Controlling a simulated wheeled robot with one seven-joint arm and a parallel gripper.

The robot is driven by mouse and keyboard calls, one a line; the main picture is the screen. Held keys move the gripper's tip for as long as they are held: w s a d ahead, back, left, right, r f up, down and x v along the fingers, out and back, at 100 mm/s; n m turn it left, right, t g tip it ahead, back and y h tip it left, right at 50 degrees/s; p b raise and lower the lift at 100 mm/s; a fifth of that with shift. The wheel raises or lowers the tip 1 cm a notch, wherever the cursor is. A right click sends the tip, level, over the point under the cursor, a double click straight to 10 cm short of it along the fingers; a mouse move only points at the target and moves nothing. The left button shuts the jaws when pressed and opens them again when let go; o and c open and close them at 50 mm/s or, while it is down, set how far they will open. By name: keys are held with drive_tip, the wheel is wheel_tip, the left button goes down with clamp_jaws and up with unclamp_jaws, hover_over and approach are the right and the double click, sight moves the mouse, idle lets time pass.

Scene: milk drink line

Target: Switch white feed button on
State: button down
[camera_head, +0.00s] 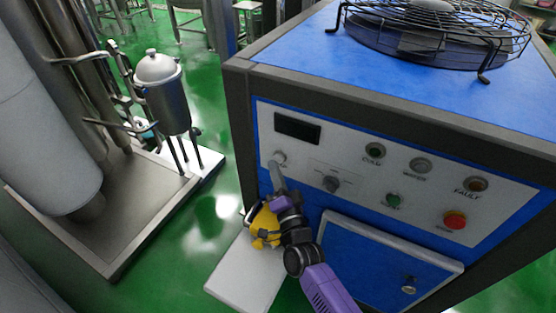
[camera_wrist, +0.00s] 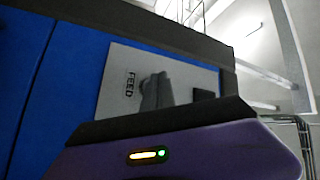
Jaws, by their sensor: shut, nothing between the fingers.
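The white feed button (camera_head: 280,157) is a small pale round button at the upper left of the machine's light control panel, below a dark display. My gripper (camera_head: 275,166) is shut and empty. Its grey fingertips are right at the lower edge of the button; I cannot tell whether they touch it. In the wrist view the FEED label (camera_wrist: 130,85) reads sideways on the panel, with my grey fingers (camera_wrist: 155,88) beside it. The button itself does not show clearly there and seems hidden by the fingers.
A dark display (camera_head: 297,129) sits above the button. A rotary knob (camera_head: 331,184), a green button (camera_head: 393,201) and a red stop button (camera_head: 455,220) are to the right. A blue door (camera_head: 385,262) is below. A steel vessel (camera_head: 165,100) stands at left.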

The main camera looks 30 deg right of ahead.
drive_tip(key=shift+w+d+b, duration=0.3)
drive_tip(key=shift+d+b, duration=0.15)
idle(0.5)
drive_tip(key=shift+s+a, duration=0.1)
drive_tip(key=shift+a, duration=0.05)
drive_tip(key=shift+s+a+p, duration=0.45)
drive_tip(key=shift+a+p, duration=0.15)
drive_tip(key=shift+a, duration=0.05)
drive_tip(key=shift+a, duration=0.1)
drive_tip(key=shift+s+a+p, duration=0.75)
drive_tip(key=shift+s+a, duration=0.15)
drive_tip(key=shift+a, duration=0.25)
drive_tip(key=shift+s+a+p, duration=0.75)
drive_tip(key=shift+s+a, duration=0.15)
drive_tip(key=shift+a, duration=0.25)
